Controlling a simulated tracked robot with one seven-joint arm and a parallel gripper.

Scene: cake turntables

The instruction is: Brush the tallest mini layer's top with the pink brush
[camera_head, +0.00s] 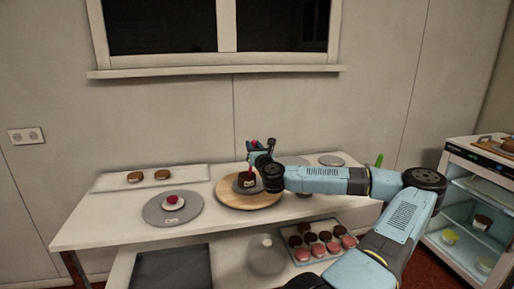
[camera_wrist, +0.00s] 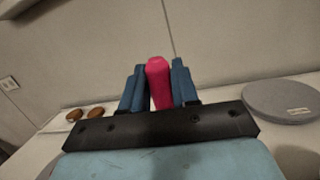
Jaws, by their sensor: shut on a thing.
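My gripper (camera_head: 261,150) is shut on the pink brush (camera_wrist: 158,82), whose handle shows between the blue fingers in the wrist view. In the head view a small pink strip of the brush (camera_head: 251,171) shows just below the gripper, over a dark brown mini layer (camera_head: 246,181) with a pale label. This layer stands on a small grey disc above a round wooden board (camera_head: 236,203). I cannot tell whether the bristles touch its top. A lower mini layer (camera_head: 173,206) with a red top sits on the left grey turntable (camera_head: 155,212). The brush's lower end is hidden in the wrist view.
A pale board (camera_head: 112,183) with two brown cakes lies at the back left. A grey disc (camera_head: 331,160) stands behind my arm, near a green object (camera_head: 379,160). The lower shelf holds a tray of dark and pink cakes (camera_head: 311,240). An open-fronted fridge (camera_head: 455,163) stands right.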

